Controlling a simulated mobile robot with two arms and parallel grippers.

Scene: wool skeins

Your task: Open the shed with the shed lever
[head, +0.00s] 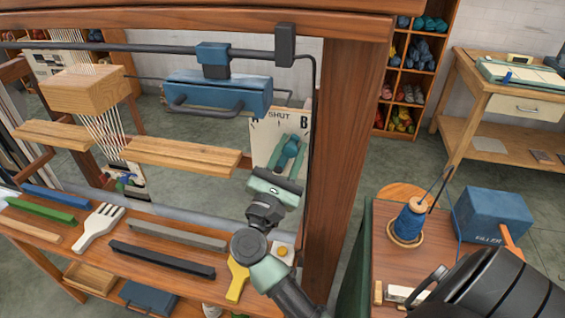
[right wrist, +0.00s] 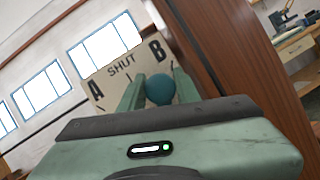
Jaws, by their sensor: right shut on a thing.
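The shed lever's teal round knob (right wrist: 160,89) sits between the fingers of my right gripper (right wrist: 157,92) in the right wrist view. In the head view my right gripper (head: 289,152) is at the loom's right post, shut on the knob. Behind it is a cream plate (head: 265,128) marked A, SHUT and B; the knob is in front of the plate, below the SHUT word. The lever's shaft is hidden by the gripper. White warp threads (head: 103,130) hang at the left, near a wooden block (head: 85,90). My left gripper is not in view.
The loom's thick right post (head: 345,140) stands close beside my right gripper. A blue handled box (head: 218,93) hangs from the rail. A white fork-like comb (head: 98,225) and coloured bars lie on the front shelf. A blue spool (head: 408,222) stands on the right table.

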